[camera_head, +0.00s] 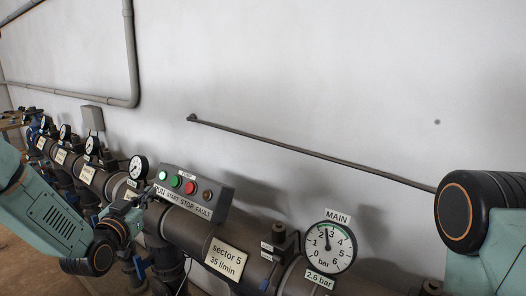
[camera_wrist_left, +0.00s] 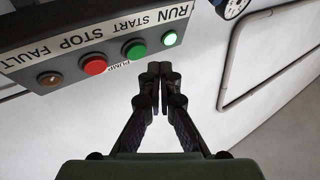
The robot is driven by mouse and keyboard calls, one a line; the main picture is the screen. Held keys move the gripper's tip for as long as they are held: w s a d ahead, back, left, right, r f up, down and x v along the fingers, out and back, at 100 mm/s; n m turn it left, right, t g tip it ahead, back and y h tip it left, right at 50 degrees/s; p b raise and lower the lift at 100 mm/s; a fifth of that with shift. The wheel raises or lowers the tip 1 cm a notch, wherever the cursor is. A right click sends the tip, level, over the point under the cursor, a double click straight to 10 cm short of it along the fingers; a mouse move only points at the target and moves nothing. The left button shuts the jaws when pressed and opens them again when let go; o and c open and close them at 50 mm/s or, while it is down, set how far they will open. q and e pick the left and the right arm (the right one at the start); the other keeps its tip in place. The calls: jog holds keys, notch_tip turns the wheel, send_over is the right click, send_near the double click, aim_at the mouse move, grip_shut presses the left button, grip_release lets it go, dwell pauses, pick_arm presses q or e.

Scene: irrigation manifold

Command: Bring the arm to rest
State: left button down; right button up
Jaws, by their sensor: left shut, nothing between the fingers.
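My left arm comes in from the left in the head view. Its gripper (camera_head: 150,194) is beside the left end of the pump control box (camera_head: 222,206). In the left wrist view the fingers (camera_wrist_left: 155,72) are together with nothing between them. They are apart from the control box (camera_wrist_left: 20,72), which lies upside down at the upper left there. Its RUN lamp (camera_wrist_left: 169,38) glows green, next to a green START button (camera_wrist_left: 135,49), a red STOP button (camera_wrist_left: 94,64) and a dull amber FAULT lamp (camera_wrist_left: 50,78). My right gripper is out of view; only part of my right arm shows.
A thick dark pipe (camera_head: 190,232) runs along the wall, with several gauges and labels. The MAIN gauge (camera_head: 328,248) reads a little under 3 bar. A sector 5 plate (camera_head: 226,257) is on the pipe. Blue-handled valves hang below. The upper wall is mostly bare.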

pick_arm(q)
jog(key=s+d+f+n+g, duration=0.1)
jog(key=s+d+f+g, duration=0.2)
jog(key=s+f, duration=0.4)
jog(key=s+d+f+n+g+b, duration=0.1)
jog(key=s+d+f+g, duration=0.15)
jog(key=s+f, duration=0.45)
jog(key=s+d+f+n+g, duration=0.15)
jog(key=s+f+g, duration=0.3)
jog(key=f, duration=0.45)
jog(key=s+d+f+g, duration=0.1)
jog(key=s+f+g, duration=0.1)
jog(key=s, duration=0.7)
jog(key=s+d+f+g+b, duration=0.1)
jog(key=s+f+g, duration=0.2)
jog(key=s, duration=0.7)
jog(key=s+d+f+m+g+y+b, duration=0.1)
jog(key=s+d+f+g, duration=0.1)
jog(key=s+f, duration=0.3)
jog(key=s+g, duration=0.1)
jog(key=s, duration=0.3)
jog(key=shift+s+f, duration=0.15)
jog(key=shift+s, duration=0.1)
